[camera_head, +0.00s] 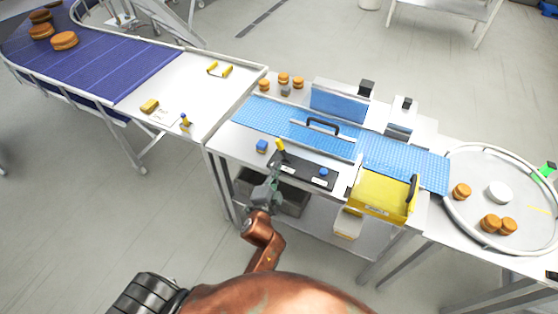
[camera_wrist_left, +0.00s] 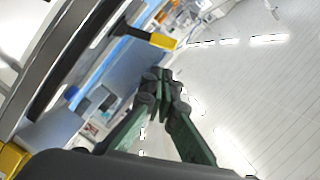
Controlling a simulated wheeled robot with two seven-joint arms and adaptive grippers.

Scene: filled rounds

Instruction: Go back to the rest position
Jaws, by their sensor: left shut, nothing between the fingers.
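My left gripper (camera_head: 272,178) shows in the head view in front of the workbench, near the left end of the black strip. In the left wrist view its green fingers (camera_wrist_left: 160,82) meet at the tips, with nothing between them. My copper-coloured left arm reaches up to it from the bottom of the picture. My right gripper shows in neither view.
The workbench has a blue belt (camera_head: 400,160), a black strip (camera_head: 305,175) and a yellow box (camera_head: 380,193). A purple conveyor (camera_head: 100,62) with round buns stands at left. A round table (camera_head: 475,222) holds buns at right. Dark bins (camera_head: 292,202) sit under the bench.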

